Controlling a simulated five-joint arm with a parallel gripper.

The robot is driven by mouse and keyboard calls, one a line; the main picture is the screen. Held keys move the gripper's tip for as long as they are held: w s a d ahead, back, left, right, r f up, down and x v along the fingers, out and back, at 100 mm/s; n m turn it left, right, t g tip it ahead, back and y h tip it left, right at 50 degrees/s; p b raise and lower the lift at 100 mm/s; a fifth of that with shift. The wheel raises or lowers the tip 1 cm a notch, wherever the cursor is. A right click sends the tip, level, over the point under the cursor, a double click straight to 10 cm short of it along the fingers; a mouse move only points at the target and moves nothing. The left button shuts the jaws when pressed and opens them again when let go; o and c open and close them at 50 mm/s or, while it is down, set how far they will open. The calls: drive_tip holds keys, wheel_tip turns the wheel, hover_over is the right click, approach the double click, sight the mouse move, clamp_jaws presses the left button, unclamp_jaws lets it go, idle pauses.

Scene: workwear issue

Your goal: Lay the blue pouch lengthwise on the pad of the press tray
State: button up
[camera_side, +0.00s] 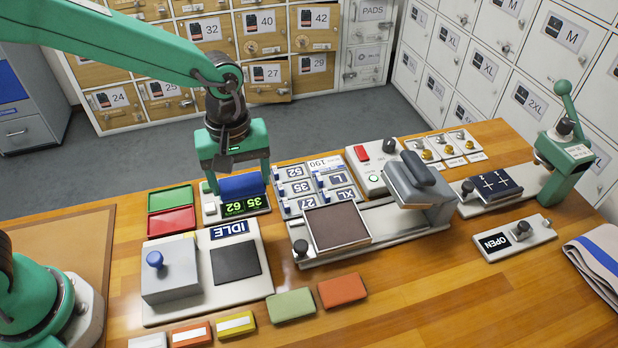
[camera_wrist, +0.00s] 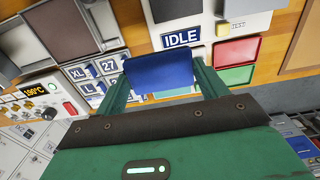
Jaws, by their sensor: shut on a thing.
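The blue pouch (camera_side: 242,187) is held between the two fingers of my gripper (camera_side: 238,181), above the green-digit display at the back of the table. In the wrist view the pouch (camera_wrist: 160,72) spans the gap between the green fingers (camera_wrist: 163,86). The press tray's brown pad (camera_side: 338,226) lies flat and bare, to the right of and nearer than my gripper. The tray (camera_side: 308,262) has a pale edge and a dark knob at its front left. The raised press head (camera_side: 420,178) stands to the pad's right. The pad also shows in the wrist view (camera_wrist: 62,30).
Left of the tray are an IDLE tester (camera_side: 230,229) with a black plate, and green and red trays (camera_side: 170,198). Orange (camera_side: 342,290) and green (camera_side: 291,305) pouches lie in front. Size keys (camera_side: 318,186) stand behind the tray.

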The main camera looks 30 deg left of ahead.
idle(0.4)
drive_tip(key=shift+d+r, duration=0.1)
drive_tip(key=shift+d, duration=0.55)
drive_tip(key=s+d+r, duration=0.1)
drive_tip(key=s+d, duration=0.1)
drive_tip(key=d, duration=0.7)
drive_tip(key=s+d+r, duration=0.2)
drive_tip(key=d, duration=0.8)
hover_over(336, 225)
wheel_tip(336, 225, down, 7)
drive_tip(key=shift+w+f, duration=0.1)
drive_tip(key=shift+f, duration=2)
drive_tip(key=shift+f, duration=0.1)
